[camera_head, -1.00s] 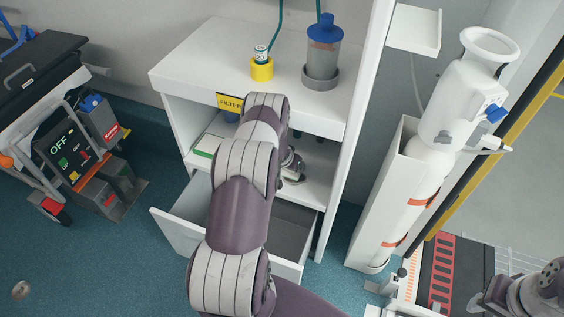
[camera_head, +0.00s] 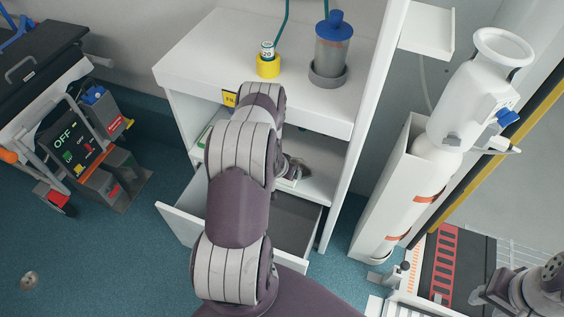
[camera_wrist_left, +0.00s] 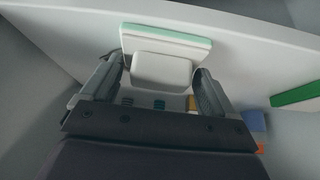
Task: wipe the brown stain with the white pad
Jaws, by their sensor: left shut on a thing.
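My left gripper (camera_wrist_left: 158,82) is shut on the white pad (camera_wrist_left: 160,70), a white block with a pale green layer along its far edge, in the left wrist view. The pad is close to a pale surface; I cannot tell whether it touches. In the head view my left arm reaches into the open shelf of the white cabinet (camera_head: 190,68), and hides much of the shelf and most of the gripper. I cannot make out the brown stain for certain in either view. My right gripper (camera_head: 484,298) is at the lower right edge, apart from the cabinet; its jaws are unclear.
An open drawer (camera_head: 180,232) juts out below the shelf. A blue-capped canister (camera_head: 333,55) and a yellow holder (camera_head: 268,68) stand on the cabinet top. A white cylinder (camera_head: 430,165) stands at right. A green-edged item (camera_wrist_left: 296,96) lies right of the left gripper.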

